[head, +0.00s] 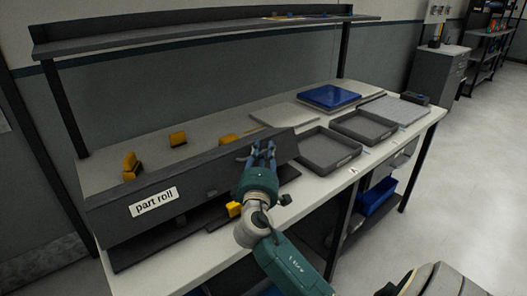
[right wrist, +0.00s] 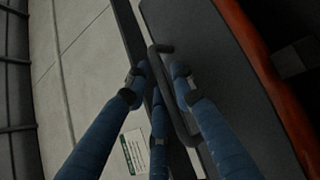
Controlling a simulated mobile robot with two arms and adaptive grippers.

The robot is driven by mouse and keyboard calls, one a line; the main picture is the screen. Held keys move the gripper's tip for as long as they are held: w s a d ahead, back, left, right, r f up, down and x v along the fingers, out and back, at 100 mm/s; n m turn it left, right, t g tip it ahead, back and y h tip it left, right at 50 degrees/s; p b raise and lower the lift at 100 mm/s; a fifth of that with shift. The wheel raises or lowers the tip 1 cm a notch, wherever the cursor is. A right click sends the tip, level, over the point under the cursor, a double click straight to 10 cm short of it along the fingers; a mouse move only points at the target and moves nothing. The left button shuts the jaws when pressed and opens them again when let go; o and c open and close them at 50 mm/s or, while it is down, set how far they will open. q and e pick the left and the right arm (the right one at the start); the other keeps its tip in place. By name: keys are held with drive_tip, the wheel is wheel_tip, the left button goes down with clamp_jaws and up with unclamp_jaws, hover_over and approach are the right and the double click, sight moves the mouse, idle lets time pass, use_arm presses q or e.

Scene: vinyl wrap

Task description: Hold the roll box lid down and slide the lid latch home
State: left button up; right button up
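The roll box (head: 110,228) is a long dark grey box with a "part roll" label, on the front left of the bench. Its dark lid (head: 215,152) lies along the top and looks closed; I cannot tell whether it is fully down. My right gripper (head: 262,152) is at the box's right end, fingers apart. In the right wrist view its blue fingers (right wrist: 157,80) straddle a dark bent bar (right wrist: 168,92), perhaps the lid latch, beside a dark panel. I see no clear grip on the bar. My left gripper is not in view.
Yellow blocks (head: 178,139) stand behind the box; another (head: 233,209) is in front of it. A shelf (head: 200,36) spans the back above.

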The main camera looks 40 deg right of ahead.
drive_tip(key=shift+s+a+f, duration=0.1)
drive_tip(key=shift+s+a, duration=0.15)
drive_tip(key=v, duration=1.1)
drive_tip(key=shift+s+a, duration=0.1)
